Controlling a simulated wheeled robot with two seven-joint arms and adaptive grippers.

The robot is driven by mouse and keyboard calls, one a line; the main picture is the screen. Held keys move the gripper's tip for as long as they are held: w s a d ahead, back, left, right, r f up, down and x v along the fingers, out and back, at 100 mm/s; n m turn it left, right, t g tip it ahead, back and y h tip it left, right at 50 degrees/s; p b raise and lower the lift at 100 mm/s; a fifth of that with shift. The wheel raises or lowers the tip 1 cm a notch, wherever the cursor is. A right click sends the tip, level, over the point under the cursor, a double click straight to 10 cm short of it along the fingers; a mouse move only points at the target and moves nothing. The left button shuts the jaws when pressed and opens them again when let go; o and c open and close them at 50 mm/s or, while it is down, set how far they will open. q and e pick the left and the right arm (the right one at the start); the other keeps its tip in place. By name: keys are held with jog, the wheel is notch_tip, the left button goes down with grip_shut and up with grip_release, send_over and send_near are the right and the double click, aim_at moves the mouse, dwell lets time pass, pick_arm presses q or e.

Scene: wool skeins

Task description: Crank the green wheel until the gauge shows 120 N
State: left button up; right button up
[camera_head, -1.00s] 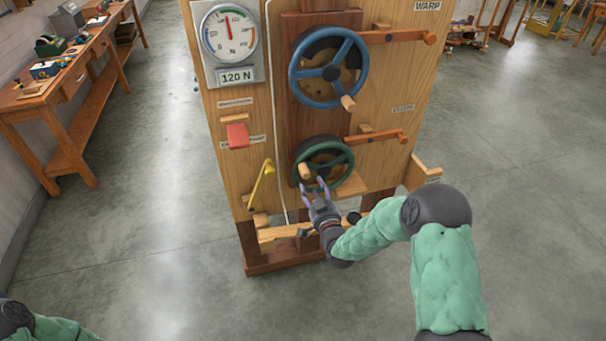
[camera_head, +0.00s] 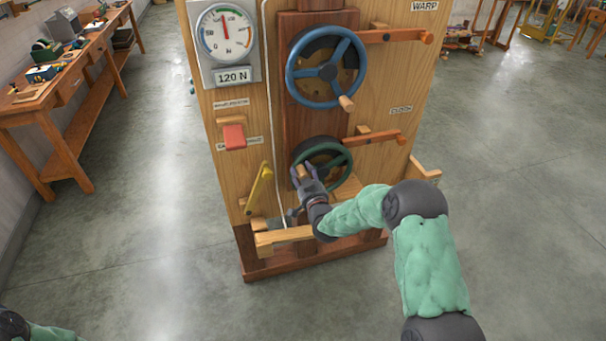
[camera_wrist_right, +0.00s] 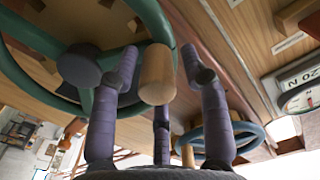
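The green wheel (camera_head: 341,158) is low on the wooden panel, with a wooden crank knob (camera_head: 302,171) at its lower left. My right gripper (camera_head: 300,176) is at this knob. In the right wrist view the purple fingers (camera_wrist_right: 165,85) stand open around the knob (camera_wrist_right: 157,75), with a visible gap between it and the right finger. The green rim (camera_wrist_right: 152,18) passes above the knob. The gauge (camera_head: 227,33) is at the panel's upper left; its red needle points nearly straight up. A plate reading "120 N" (camera_head: 233,77) is under it. My left gripper is out of view.
A blue wheel (camera_head: 327,70) with its own knob is above the green one. Wooden levers (camera_head: 372,138) stick out at right, and a red block (camera_head: 234,137) and yellow lever (camera_head: 260,187) are at left. A workbench (camera_head: 60,105) stands far left. Open floor surrounds the panel.

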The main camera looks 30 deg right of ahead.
grip_shut()
jog(key=shift+d+r+m+b, duration=0.3)
jog(key=shift+d+r+m, duration=0.2)
jog(key=shift+r+m, duration=0.25)
jog(key=shift+o, duration=1.9)
grip_release()
jog(key=shift+r, duration=0.1)
jog(key=shift+s+a+f, duration=0.1)
jog(key=shift+f, duration=0.15)
jog(key=shift+s, duration=0.25)
jog(key=v, duration=1.1)
jog(key=shift+s, duration=0.2)
